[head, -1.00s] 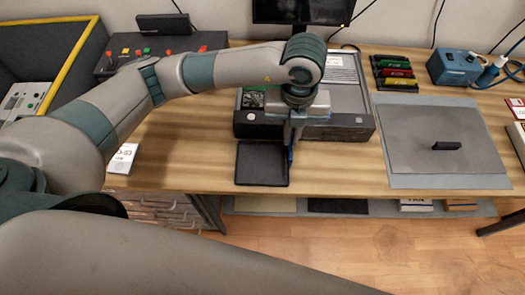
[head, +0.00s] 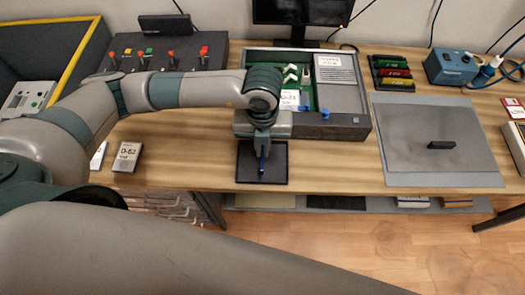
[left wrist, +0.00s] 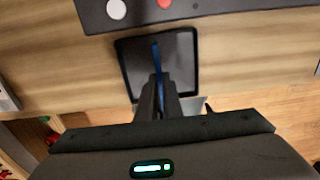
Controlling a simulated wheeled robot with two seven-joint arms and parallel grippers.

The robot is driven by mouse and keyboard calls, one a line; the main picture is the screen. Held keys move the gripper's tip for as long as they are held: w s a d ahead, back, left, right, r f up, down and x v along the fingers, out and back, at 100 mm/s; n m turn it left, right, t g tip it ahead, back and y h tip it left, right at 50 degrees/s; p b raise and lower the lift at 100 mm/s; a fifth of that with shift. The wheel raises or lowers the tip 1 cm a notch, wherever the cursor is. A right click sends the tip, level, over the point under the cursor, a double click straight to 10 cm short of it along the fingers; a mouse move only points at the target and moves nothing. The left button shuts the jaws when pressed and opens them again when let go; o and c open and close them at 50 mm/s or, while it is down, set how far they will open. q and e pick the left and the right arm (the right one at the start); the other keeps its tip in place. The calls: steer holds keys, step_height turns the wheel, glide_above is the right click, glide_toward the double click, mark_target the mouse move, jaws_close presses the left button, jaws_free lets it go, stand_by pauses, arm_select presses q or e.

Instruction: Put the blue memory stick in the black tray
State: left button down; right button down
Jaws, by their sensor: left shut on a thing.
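The blue memory stick (head: 262,166) is held upright on edge in my left gripper (head: 263,153). It also shows as a thin blue strip between the fingers in the left wrist view (left wrist: 156,58). The black tray (head: 277,176) lies on the table in front of the computer case. My left gripper is shut on the stick and is over the tray. I cannot tell whether the stick touches the tray floor. In the left wrist view the tray (left wrist: 183,62) lies beyond the fingertips. My right gripper is not in view.
An open computer case (head: 345,125) stands right behind the tray. A grey mat (head: 410,120) with a small black block (head: 441,145) is at the right. Colored modules in a black rack (head: 394,72) are at the back. Small labelled boxes (head: 127,157) stand at the left.

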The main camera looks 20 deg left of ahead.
mark_target(262, 155)
arm_select(q)
step_height(262, 155, down, 3)
steer(key=shift+r+p, duration=0.1)
steer(key=shift+p, duration=0.4)
steer(key=shift+f, duration=0.2)
steer(key=shift+f, duration=0.15)
steer(key=c, duration=1.9)
jaws_free()
